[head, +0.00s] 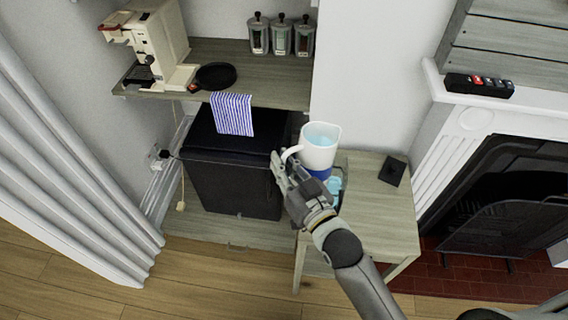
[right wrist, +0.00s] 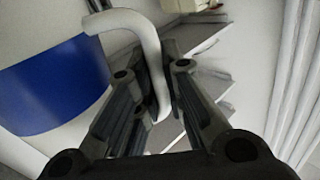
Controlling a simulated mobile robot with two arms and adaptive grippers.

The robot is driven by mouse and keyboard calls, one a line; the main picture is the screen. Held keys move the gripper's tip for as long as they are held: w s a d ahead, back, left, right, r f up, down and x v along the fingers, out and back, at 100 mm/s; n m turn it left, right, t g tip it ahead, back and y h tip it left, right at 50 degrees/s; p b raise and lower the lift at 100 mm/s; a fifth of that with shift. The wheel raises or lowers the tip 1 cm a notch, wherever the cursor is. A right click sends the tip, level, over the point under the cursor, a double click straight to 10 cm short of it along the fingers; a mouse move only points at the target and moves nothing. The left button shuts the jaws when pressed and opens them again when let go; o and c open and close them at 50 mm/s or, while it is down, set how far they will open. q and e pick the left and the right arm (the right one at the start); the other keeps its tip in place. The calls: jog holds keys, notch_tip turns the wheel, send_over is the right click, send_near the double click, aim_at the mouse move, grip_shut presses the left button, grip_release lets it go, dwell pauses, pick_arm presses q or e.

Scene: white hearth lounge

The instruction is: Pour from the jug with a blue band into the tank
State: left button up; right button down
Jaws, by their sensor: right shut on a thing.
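The white jug with a blue band (head: 319,150) is upright in the head view, with light blue liquid at its top. It also shows in the right wrist view, where its blue band (right wrist: 50,85) is large at the left. My right gripper (head: 285,172) is shut on the jug's white handle, which passes between the fingers in the right wrist view (right wrist: 150,90). A light blue, clear-looking vessel, likely the tank (head: 334,188), stands on the small wooden table just below the jug, partly hidden by my arm and the jug. My left gripper is not in view.
The small table (head: 385,220) holds a dark square object (head: 393,171) at its right. A black cabinet (head: 235,180) with a striped towel (head: 232,114) stands to the left, under a shelf with a coffee machine (head: 150,45), pan and canisters. A fireplace is at the right.

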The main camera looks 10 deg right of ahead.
jog(key=shift+s+r+m, duration=0.1)
jog(key=shift+r+m, duration=0.3)
jog(key=shift+r, duration=0.25)
jog(key=shift+a+r+m, duration=0.15)
jog(key=shift+r+m, duration=0.2)
jog(key=shift+m, duration=0.05)
jog(key=shift+a+r+m, duration=0.1)
jog(key=shift+r+m, duration=0.4)
jog(key=shift+m, duration=0.9)
jog(key=shift+f+b, duration=3.3)
jog(key=shift+b, duration=0.2)
jog(key=shift+d+r+m+p, duration=0.2)
jog(key=shift+r+m, duration=0.3)
jog(key=shift+r, duration=0.2)
jog(key=shift+d+r+m+p, duration=0.1)
jog(key=shift+r+m+p, duration=0.1)
jog(key=shift+r+m, duration=0.4)
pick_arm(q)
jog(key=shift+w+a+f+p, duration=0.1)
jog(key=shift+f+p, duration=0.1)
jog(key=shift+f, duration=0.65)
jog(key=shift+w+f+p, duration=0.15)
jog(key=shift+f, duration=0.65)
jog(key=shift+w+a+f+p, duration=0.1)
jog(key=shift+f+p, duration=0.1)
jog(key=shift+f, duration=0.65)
pick_arm(e)
jog(key=shift+r, duration=0.3)
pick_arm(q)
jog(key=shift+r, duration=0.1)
